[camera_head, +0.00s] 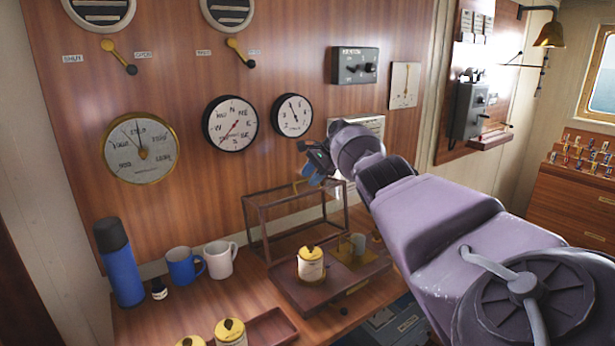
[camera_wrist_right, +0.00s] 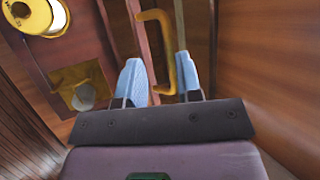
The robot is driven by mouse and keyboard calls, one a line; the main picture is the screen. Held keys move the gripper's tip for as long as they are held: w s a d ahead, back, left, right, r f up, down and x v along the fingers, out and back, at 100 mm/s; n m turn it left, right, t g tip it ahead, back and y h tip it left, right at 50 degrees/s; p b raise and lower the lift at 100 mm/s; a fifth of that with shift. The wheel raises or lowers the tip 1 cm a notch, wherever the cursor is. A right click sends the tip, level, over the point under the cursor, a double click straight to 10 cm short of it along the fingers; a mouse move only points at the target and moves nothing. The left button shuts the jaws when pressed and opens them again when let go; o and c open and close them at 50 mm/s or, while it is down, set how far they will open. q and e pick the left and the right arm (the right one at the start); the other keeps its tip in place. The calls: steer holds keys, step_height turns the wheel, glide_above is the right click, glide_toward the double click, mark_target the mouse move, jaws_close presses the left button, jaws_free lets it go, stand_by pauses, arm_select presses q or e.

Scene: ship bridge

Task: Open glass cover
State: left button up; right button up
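The glass cover (camera_head: 256,231) is a clear box with thin brown edges, standing over a wooden tray at the back of the counter. Its yellow handle (camera_wrist_right: 160,17) shows in the right wrist view as a bent bar. My right gripper (camera_head: 314,170) is at the cover's top edge, with the arm coming in from the right. In the wrist view the two blue fingertips (camera_wrist_right: 160,70) stand apart, with part of the handle between them, close to the right-hand finger. No firm grip shows. My left gripper is not in view.
A blue flask (camera_head: 120,265), a blue mug (camera_head: 184,267) and a white mug (camera_head: 220,260) stand to the left. Gauges line the wall behind.

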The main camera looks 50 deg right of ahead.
steer(key=v, duration=0.8)
steer(key=shift+b, duration=0.35)
